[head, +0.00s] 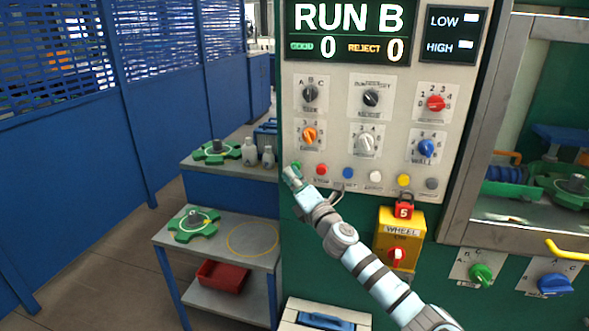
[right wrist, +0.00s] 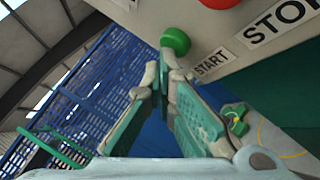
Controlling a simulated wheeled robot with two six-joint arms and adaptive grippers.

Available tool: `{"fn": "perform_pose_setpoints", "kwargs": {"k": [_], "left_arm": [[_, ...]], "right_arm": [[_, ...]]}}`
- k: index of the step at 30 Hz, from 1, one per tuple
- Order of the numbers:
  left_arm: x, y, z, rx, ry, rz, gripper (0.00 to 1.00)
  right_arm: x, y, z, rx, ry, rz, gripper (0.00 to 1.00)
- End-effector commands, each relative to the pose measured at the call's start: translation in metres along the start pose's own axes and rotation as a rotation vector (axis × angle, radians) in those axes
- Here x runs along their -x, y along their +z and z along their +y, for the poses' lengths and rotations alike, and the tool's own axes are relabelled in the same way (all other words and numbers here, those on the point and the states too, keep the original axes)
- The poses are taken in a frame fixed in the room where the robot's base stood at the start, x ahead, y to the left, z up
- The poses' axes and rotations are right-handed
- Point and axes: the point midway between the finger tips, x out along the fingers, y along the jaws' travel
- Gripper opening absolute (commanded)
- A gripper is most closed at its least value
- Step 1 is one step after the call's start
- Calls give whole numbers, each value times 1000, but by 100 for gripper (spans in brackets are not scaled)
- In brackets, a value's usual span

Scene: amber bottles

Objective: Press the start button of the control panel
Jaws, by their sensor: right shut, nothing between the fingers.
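The control panel (head: 330,140) is a light grey face with knobs, a display and a row of coloured buttons. The green start button (head: 296,165) is at the left end of that row, mostly behind my right gripper (head: 290,173). In the right wrist view the round green start button (right wrist: 175,41) shows beside its START label. The fingertips of my right gripper (right wrist: 167,62) meet and point at it, very close to its lower edge. I cannot tell whether they touch it. The right gripper is shut and empty. My left gripper is not in view.
The red stop button (head: 321,170) is just right of the start button, and a blue button (head: 347,173) follows. Left of the panel, a shelf (head: 222,168) holds a green star wheel and amber-bottle-sized pale containers.

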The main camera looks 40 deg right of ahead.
Motion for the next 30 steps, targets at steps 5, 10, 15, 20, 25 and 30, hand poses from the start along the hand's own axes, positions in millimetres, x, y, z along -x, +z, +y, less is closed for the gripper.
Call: {"fn": "perform_pose_setpoints", "kwargs": {"k": [5,10,15,20,25,30], "left_arm": [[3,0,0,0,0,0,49],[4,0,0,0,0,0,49],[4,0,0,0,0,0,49],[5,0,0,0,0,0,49],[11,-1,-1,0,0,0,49],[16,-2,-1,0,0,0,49]], "right_arm": [[6,-4,5,0,0,1,0],[11,-8,8,0,0,1,0],[12,-8,8,0,0,1,0],[13,-10,9,0,0,1,0],[24,-18,18,-1,0,3,0],[35,-26,27,-1,0,2,0]]}}
